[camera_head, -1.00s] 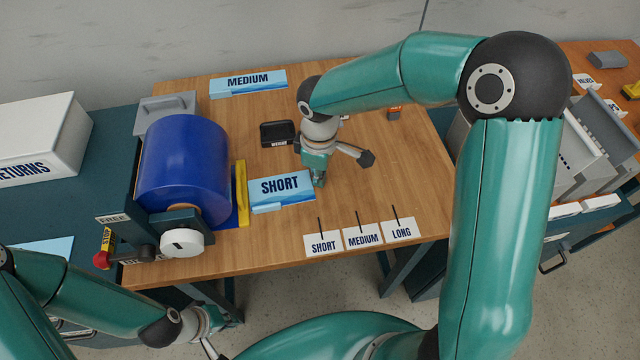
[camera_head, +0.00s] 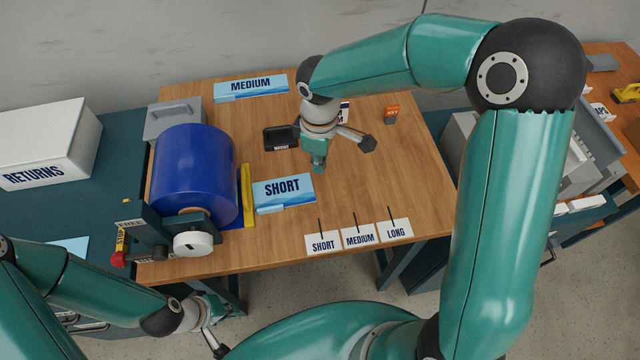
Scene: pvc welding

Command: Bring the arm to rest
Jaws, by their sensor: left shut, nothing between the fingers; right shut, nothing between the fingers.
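My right arm reaches in from the right and bends over the wooden table. Its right gripper (camera_head: 319,163) points down above the middle of the table, just behind the SHORT sign, shut and empty. My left arm is low at the left. Its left gripper (camera_head: 218,345) is in front of the table at the bottom edge, shut and empty, partly cut off by my own body.
A blue roll (camera_head: 194,173) with a white knob (camera_head: 194,244) stands at the table's left. The table's right part (camera_head: 405,175) is clear.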

